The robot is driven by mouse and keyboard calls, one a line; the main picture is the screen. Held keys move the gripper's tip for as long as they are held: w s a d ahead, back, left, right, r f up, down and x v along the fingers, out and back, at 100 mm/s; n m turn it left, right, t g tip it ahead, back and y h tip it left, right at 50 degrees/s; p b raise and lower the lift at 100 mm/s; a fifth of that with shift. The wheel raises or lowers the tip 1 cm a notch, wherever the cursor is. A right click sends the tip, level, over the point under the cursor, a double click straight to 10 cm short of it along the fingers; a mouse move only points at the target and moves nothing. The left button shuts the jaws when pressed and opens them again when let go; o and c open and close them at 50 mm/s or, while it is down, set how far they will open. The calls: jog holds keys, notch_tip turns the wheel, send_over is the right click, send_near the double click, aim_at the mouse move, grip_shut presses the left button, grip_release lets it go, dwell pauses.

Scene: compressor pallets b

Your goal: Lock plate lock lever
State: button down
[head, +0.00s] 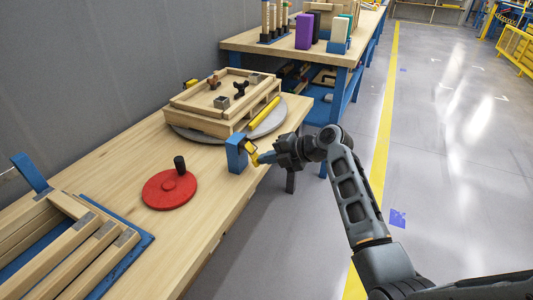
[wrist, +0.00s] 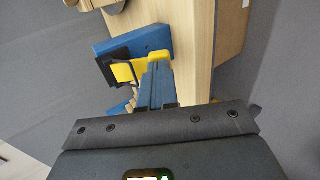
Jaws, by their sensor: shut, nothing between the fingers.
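A blue block (head: 236,154) stands on the front edge of the wooden table and carries a yellow lever-like part (head: 250,147). The block also shows in the wrist view (wrist: 147,38), with a yellow piece (wrist: 122,73) and a dark plate beside it. My gripper (head: 261,158) comes from the right, just off the table edge. Its blue fingers (wrist: 157,68) are shut together, empty, close beside the yellow piece. I cannot tell whether they touch it. A round grey plate (head: 268,124) lies behind the block under a wooden frame.
A wooden pallet-like frame (head: 215,104) with knobs and a yellow bar (head: 263,112) sits on the grey plate. A red disc (head: 169,190) with a black handle lies left of the block. Wooden slats (head: 75,245) lie at front left.

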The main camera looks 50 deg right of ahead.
jog(key=t+b, duration=0.1)
jog(key=b, duration=0.1)
jog(key=f+b, duration=0.1)
jog(key=b, duration=0.1)
jog(key=shift+w+a+t+y, duration=0.1)
jog(key=shift+w+t+y, duration=0.2)
jog(key=shift+t, duration=0.1)
jog(key=shift+r, duration=0.1)
jog(key=shift+r, duration=0.65)
